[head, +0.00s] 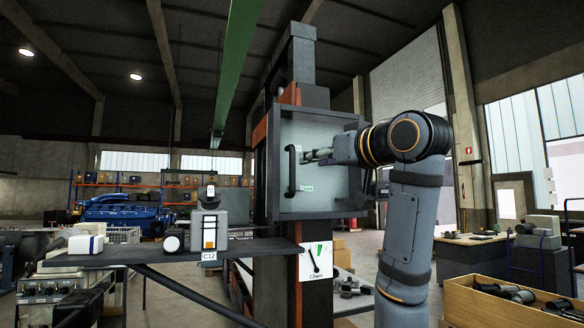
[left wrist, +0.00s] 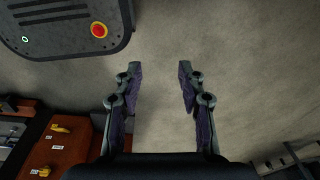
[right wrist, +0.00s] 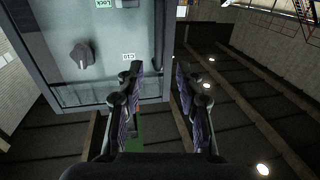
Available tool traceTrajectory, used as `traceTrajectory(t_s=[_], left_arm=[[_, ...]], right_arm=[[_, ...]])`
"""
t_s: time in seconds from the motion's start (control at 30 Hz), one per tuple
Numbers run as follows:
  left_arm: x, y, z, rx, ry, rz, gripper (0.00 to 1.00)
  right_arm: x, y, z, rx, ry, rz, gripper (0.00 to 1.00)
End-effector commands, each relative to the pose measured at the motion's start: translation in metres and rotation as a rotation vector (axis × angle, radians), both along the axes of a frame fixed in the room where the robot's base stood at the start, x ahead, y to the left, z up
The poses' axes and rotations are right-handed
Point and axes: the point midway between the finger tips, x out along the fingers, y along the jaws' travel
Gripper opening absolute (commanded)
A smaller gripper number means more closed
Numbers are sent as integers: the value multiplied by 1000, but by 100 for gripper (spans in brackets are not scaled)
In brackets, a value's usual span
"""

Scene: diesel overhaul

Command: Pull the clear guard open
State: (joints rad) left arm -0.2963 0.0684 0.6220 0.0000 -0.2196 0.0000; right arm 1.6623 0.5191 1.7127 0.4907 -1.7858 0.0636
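The clear guard (head: 328,186) is a see-through pane in a grey frame on the upright press-like column. It looks shut. A black vertical bar handle (head: 291,170) stands out at its left side. My right gripper (head: 308,156) is at the guard's front, its fingertips just right of the handle in the head view. In the right wrist view, its fingers (right wrist: 158,70) are open, with the dark handle bar (right wrist: 158,34) lined up between the tips; whether they touch is unclear. My left gripper (left wrist: 161,68) is open and empty above bare floor, and is outside the head view.
A gauge sign (head: 315,262) hangs below the guard. A dark bench (head: 200,252) holding a small C12 unit stands left. A wooden crate of parts (head: 500,305) is at lower right.

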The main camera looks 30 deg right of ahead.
Motion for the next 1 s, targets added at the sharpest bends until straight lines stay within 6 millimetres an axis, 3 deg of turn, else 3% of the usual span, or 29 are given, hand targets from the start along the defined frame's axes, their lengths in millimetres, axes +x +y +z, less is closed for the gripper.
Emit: traceTrajectory(t_s=[0.2,0.5,0.9,1.0], left_arm=[[-4,13,24,16,7,-5,40],[-4,10,50,12,7,-3,40],[-4,8,51,10,7,-3,40],[-4,8,51,10,7,-3,40]], right_arm=[[38,-1,4,0,8,-1,36],[93,-3,3,0,5,0,36],[104,-4,-1,0,2,-1,36],[104,-4,-1,0,2,-1,23]])
